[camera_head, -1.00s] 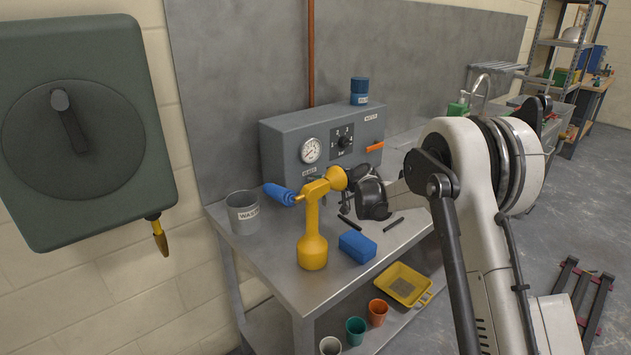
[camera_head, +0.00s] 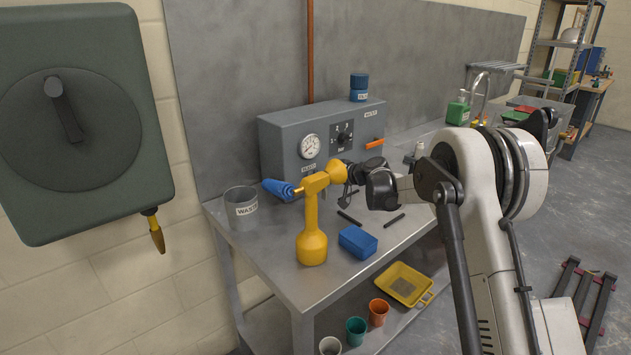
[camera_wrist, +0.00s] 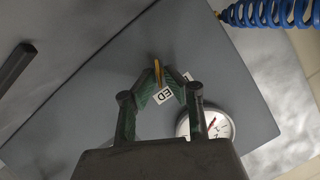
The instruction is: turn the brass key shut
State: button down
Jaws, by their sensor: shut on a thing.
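The brass key (camera_wrist: 157,72) shows in the wrist view as a thin yellow edge between my fingertips, standing out from the grey box (camera_wrist: 235,85). My gripper (camera_wrist: 158,86) is shut on it. A white label partly reading "ED" (camera_wrist: 164,95) lies beside the key, partly covered by a finger. In the head view my gripper (camera_head: 346,190) is at the front of the grey box (camera_head: 285,135), behind the yellow stand's nozzle. The key is hidden there, and its exact angle is hard to tell.
A yellow stand (camera_head: 312,235) with a blue coil (camera_head: 278,188) rises close to my gripper's left. The box carries a gauge (camera_head: 310,146), a dial (camera_head: 344,134) and an orange lever (camera_head: 374,143). A blue block (camera_head: 357,241), dark rods and a waste tub (camera_head: 241,207) stand on the bench.

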jog(key=m+y+b, duration=0.1)
jog(key=m, duration=0.1)
jog(key=m+g+y+b, duration=0.1)
jog(key=m+b, duration=0.1)
jog(key=shift+w+d+f+m+y, duration=0.2)
jog(key=shift+f+m+y, duration=0.1)
jog(key=shift+f+y, duration=0.1)
jog(key=m+y+b, duration=0.2)
jog(key=m+b, duration=0.1)
jog(key=m, duration=0.2)
jog(key=shift+f, duration=0.2)
dwell(0.4)
jog(key=c, duration=1.8)
grip_release()
jog(key=shift+c, duration=0.2)
jog(key=v, duration=1.2)
jog(key=shift+f, duration=0.2)
